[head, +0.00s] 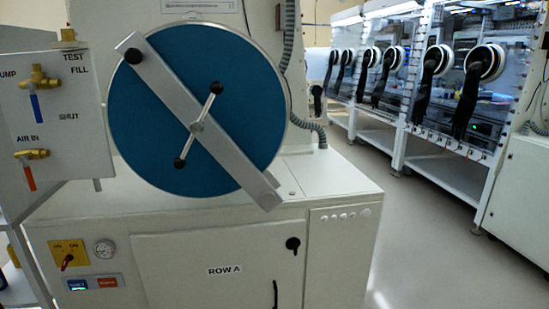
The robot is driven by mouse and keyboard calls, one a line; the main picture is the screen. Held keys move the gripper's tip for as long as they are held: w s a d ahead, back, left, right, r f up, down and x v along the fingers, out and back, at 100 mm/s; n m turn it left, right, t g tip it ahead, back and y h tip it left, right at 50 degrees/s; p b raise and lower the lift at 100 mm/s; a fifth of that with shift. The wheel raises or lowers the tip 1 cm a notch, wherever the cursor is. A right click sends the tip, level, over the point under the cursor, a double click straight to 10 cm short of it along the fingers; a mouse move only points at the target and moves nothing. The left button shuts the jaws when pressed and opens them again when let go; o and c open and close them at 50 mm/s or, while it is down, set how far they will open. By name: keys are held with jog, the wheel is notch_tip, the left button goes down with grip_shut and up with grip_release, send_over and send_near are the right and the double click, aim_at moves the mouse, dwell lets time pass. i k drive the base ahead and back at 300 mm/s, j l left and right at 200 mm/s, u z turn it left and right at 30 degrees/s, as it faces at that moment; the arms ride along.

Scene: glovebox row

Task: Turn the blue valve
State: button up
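The blue valve is a brass valve body (38,78) with a blue lever (36,107) in the upper left of the head view. It is mounted on a light grey panel (85,120), below the words TEST and FILL and beside a partly cut-off label ending in UMP. The blue lever hangs straight down from the brass body. My gripper is not in view, so its state and its distance from the valve do not show.
Below it, a second brass valve (32,154) has an orange-red lever (28,176), labelled AIR IN. A large blue round door (125,110) with a diagonal bar (165,82) stands right of the panel, above a white cabinet (180,255). Open floor (430,240) lies right.

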aim_at(31, 86)
jog(key=i+j+u, duration=0.15)
jog(key=j+u, duration=0.15)
jog(key=i+j+u, duration=0.2)
jog(key=j+u, duration=0.15)
jog(key=i+j+u, duration=0.3)
jog(key=k+j, duration=0.05)
jog(key=j, duration=0.05)
